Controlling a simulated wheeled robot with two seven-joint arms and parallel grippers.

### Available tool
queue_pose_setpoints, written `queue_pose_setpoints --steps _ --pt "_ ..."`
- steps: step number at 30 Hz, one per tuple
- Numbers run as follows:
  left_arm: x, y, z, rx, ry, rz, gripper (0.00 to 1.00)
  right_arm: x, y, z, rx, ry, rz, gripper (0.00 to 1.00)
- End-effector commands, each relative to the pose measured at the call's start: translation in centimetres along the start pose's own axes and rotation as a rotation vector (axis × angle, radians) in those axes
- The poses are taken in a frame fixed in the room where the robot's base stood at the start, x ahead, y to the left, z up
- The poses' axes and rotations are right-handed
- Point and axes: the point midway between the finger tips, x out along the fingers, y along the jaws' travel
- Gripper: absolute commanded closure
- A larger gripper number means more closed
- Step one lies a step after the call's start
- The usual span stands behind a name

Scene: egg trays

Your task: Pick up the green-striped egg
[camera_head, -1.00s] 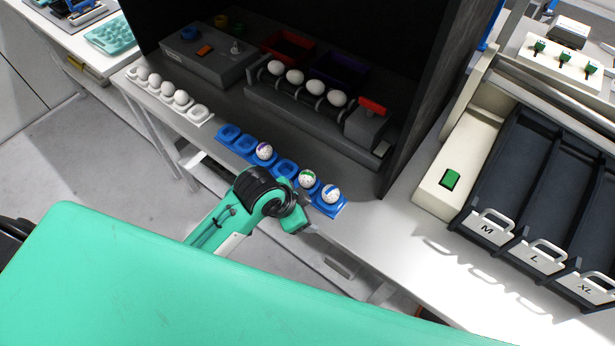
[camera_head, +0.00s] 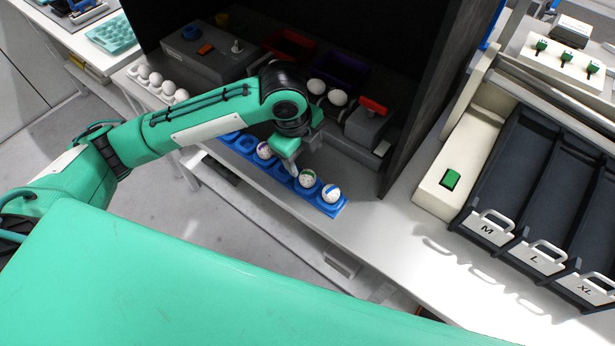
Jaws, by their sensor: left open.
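The green-striped egg (camera_head: 307,178) sits in the blue egg tray (camera_head: 330,209), between a purple-striped egg (camera_head: 264,150) to its left and a blue-striped egg (camera_head: 331,193) to its right. My left gripper (camera_head: 296,172) reaches in over the tray from behind and above, fingers pointing down. Its fingertips are just to the left of the green-striped egg, and the egg does not look gripped. The gap between the fingers is hard to see at this size. My right gripper is not in view.
A white tray of white eggs (camera_head: 156,79) stands at the left. Behind my arm are white eggs on a rack (camera_head: 338,98) and a device with a red part (camera_head: 373,107). A dark cabinet wall (camera_head: 440,90) rises at the right, beside drawers marked M, L, XL (camera_head: 488,228).

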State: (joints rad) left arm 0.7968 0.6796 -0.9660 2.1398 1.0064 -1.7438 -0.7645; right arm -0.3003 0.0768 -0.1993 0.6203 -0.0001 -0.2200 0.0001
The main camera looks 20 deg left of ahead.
Motion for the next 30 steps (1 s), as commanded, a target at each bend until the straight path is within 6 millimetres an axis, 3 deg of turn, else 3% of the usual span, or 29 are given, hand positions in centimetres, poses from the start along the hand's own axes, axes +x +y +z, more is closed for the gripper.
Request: queue_pose_setpoints --steps 3,8,21,30 --pt "-1.2 -0.2 1.3 0.052 -0.036 0.027 0.35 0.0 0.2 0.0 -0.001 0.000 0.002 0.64" --pt "-1.5 -0.1 1.9 0.080 -0.051 0.048 0.35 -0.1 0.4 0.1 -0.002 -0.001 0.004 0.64" --pt "5.8 0.2 2.2 0.080 -0.050 0.050 0.35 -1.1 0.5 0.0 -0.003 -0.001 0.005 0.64" --pt "8.2 0.1 2.1 0.080 -0.050 0.051 0.35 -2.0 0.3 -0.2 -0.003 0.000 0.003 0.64"
